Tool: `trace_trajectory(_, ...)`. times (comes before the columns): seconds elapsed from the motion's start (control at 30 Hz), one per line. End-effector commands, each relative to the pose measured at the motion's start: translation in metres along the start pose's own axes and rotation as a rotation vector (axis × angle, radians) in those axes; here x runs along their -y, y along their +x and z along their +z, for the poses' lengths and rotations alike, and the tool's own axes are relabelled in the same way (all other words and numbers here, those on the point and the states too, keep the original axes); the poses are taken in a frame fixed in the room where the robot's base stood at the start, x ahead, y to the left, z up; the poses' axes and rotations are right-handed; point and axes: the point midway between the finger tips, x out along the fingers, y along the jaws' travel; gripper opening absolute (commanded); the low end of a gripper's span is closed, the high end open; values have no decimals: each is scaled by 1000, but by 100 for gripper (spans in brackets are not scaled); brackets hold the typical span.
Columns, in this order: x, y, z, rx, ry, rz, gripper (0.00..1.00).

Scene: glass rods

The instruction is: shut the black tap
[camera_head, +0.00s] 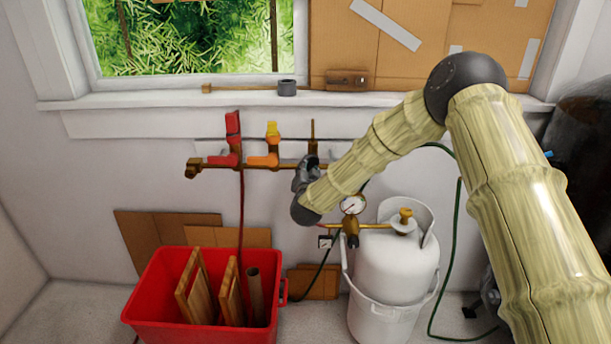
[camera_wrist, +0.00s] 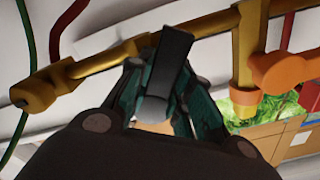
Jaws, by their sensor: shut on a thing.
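The black tap sits on a brass pipe (camera_head: 288,165) along the wall under the window. In the head view my gripper (camera_head: 308,172) covers most of this tap, and only a brass stem (camera_head: 313,131) shows clearly above it. In the wrist view the black handle (camera_wrist: 172,58) stands between the dark green fingers of my gripper (camera_wrist: 160,80), which are shut on it. The handle lies across the line of the brass pipe (camera_wrist: 100,63). The tap's body under the handle is mostly hidden.
An orange tap (camera_head: 264,160) and a red tap (camera_head: 228,160) are on the same pipe, to the left. A pressure gauge (camera_head: 353,204) and a white gas cylinder (camera_head: 397,255) stand below right. A red crate (camera_head: 160,311) with wooden pieces is below left.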

Motion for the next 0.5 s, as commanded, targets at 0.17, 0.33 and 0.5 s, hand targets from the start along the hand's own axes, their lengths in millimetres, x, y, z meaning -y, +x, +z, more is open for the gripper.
trace_trajectory(0.17,1,0,3,0,169,2,0)
trace_trajectory(0.33,5,0,2,0,330,2,0)
trace_trajectory(0.5,9,0,1,1,491,3,0)
